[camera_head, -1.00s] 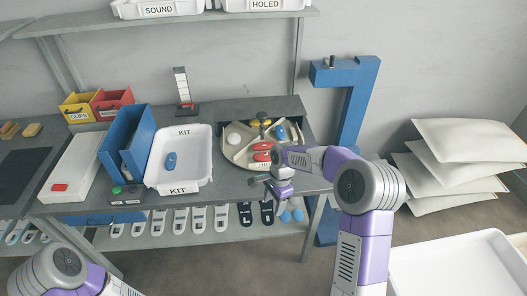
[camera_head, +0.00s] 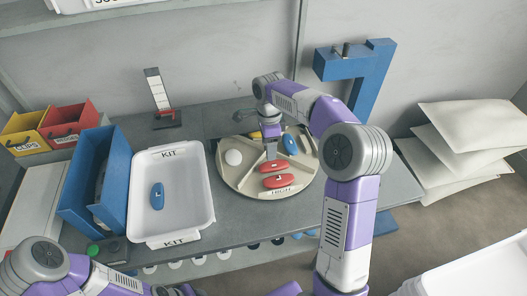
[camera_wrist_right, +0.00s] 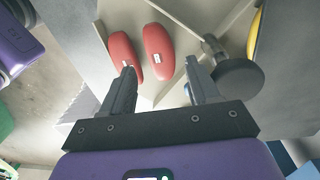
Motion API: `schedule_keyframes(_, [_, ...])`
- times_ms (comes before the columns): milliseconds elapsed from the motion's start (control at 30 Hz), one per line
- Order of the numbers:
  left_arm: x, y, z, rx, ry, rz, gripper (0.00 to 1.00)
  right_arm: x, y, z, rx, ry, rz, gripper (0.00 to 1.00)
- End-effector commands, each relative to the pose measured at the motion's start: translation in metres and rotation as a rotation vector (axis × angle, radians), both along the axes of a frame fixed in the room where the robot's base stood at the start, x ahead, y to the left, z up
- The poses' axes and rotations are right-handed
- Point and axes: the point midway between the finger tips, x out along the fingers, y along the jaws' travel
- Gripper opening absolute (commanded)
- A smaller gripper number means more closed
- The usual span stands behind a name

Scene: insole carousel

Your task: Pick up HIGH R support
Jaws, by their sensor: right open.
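Two red supports lie side by side in the HIGH compartment of the round carousel (camera_head: 235,182). The far red support (camera_head: 274,166) is nearer the hub, and the near red support (camera_head: 279,182) is by the HIGH label. Their letters are too small to read surely. In the right wrist view, one red support (camera_wrist_right: 158,52) lies ahead between the finger lines, and the other red support (camera_wrist_right: 124,57) is partly behind the left finger. My right gripper (camera_head: 270,153) is open and empty, just above and behind the far one. My left gripper is out of view.
A dark knob (camera_wrist_right: 236,78) on the hub stands close to the right finger. The white KIT tray (camera_head: 205,217) left of the carousel holds a blue support (camera_head: 157,196).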

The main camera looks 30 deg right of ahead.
Motion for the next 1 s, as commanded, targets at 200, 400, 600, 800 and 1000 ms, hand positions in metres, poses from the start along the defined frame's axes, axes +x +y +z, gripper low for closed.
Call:
schedule_keyframes(200, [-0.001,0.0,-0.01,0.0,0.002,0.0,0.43,-0.002,-0.001,-0.024,0.0,0.003,-0.001,0.61])
schedule_keyframes(400, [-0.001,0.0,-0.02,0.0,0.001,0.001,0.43,-0.002,-0.005,-0.045,0.002,0.004,-0.001,0.61])
schedule_keyframes(600, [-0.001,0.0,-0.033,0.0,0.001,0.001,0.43,-0.004,-0.007,-0.073,0.001,0.003,0.0,0.61])
schedule_keyframes(800, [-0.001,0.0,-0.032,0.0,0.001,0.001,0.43,-0.004,-0.007,-0.075,0.0,0.0,0.0,0.61])
schedule_keyframes(1000, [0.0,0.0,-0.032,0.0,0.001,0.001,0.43,-0.004,-0.007,-0.075,0.0,0.0,0.0,0.39])
